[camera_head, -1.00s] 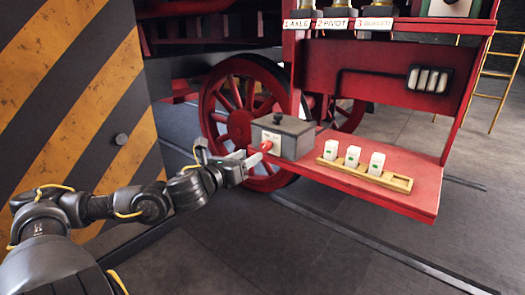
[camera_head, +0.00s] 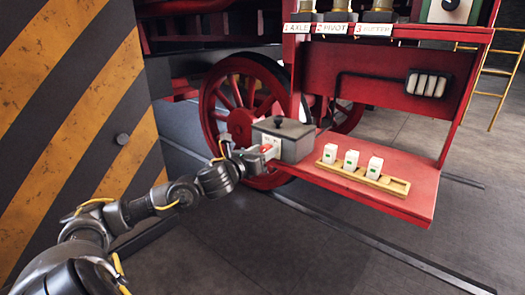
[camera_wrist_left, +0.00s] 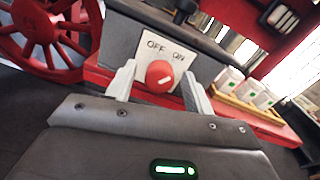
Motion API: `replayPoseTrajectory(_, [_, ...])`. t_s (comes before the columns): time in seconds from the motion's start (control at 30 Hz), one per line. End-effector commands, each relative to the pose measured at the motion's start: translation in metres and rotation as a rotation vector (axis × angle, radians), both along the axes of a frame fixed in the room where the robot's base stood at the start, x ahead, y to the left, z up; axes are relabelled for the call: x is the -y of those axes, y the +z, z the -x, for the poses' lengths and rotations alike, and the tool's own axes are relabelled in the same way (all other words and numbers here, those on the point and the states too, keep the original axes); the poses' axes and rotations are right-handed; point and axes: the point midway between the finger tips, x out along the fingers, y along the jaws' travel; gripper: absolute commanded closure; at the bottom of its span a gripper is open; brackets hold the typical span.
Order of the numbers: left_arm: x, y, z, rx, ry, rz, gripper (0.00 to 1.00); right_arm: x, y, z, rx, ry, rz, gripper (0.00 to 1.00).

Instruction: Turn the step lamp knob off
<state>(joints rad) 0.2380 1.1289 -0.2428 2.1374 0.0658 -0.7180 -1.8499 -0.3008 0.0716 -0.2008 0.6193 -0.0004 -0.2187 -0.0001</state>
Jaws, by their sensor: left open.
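The step lamp knob is a round red knob (camera_wrist_left: 160,76) with a white mark. It sits on a white plate (camera_wrist_left: 172,50) lettered OFF on the left and ON on the right. The plate is on the side of a grey box (camera_head: 290,140) on the red step (camera_head: 400,196). My left gripper (camera_wrist_left: 157,84) is open, with one finger on each side of the knob. I cannot tell whether the fingers touch it. In the head view my left gripper (camera_head: 262,154) is at the plate and hides most of the knob. My right gripper is not in view.
A wooden rack (camera_head: 345,172) with several white blocks (camera_head: 351,159) stands on the step, right of the box. A red spoked wheel (camera_head: 228,92) is behind the box. A striped yellow and black panel (camera_head: 80,90) stands at the left.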

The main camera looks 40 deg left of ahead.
Motion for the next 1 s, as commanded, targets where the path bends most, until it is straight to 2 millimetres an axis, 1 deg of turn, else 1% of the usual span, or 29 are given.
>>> replayPoseTrajectory(0.13, [0.0,-0.0002,0.0001,0.0,0.0,0.0,0.48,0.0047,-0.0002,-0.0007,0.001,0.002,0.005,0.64])
replayPoseTrajectory(0.17, [-0.0001,-0.0001,0.0001,0.0,0.0,0.0,0.5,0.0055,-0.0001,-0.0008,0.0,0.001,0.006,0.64])
replayPoseTrajectory(0.4, [-0.0002,0.0,0.0002,0.0,0.0,0.0,0.82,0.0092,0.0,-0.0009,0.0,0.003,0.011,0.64])
replayPoseTrajectory(0.5, [-0.0003,0.0,0.0003,0.0,0.001,0.0,0.92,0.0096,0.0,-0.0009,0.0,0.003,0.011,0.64])
replayPoseTrajectory(0.77, [-0.0005,0.0003,0.0003,0.002,0.001,0.031,0.92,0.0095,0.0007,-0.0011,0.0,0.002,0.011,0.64])
replayPoseTrajectory(1.0, [-0.001,0.001,0.0004,0.005,0.002,0.164,0.92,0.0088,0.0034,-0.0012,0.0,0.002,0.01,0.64])
